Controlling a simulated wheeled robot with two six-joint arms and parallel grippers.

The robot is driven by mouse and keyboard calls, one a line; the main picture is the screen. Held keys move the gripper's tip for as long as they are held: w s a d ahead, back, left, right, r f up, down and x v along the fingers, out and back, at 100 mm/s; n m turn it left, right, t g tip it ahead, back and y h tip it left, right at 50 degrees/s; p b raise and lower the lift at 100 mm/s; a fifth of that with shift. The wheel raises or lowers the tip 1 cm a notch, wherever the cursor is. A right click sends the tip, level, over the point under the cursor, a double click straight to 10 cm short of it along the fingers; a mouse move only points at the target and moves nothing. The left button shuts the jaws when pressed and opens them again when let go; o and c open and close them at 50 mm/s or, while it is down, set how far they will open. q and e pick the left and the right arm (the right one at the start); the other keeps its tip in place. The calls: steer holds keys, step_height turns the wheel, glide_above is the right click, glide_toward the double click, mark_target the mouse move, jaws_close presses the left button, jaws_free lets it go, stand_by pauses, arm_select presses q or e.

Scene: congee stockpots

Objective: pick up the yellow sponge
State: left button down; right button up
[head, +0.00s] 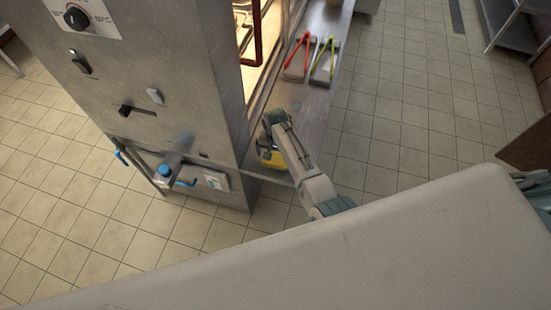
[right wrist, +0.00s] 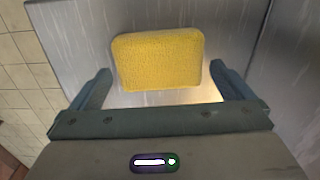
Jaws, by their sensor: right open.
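The yellow sponge (right wrist: 158,60) is a rounded block on a grey metal surface in the right wrist view. It lies ahead of and between the two fingers of my right gripper (right wrist: 160,70), with a gap to each finger. My right gripper is open and holds nothing. In the head view, the sponge (head: 273,159) shows as a small yellow patch at the near end of a steel shelf, partly hidden by my right gripper (head: 264,149) above it. My left gripper is not in view.
A tall steel appliance (head: 165,90) with a dial, switches and a blue-handled tap stands left of the shelf. Red tongs (head: 297,57) and green tongs (head: 322,62) lie farther along the shelf (head: 312,100). Tiled floor (head: 400,110) is open to the right.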

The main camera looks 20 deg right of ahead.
steer(key=shift+f, duration=0.3)
steer(key=c, duration=0.8)
steer(key=shift+r, duration=0.15)
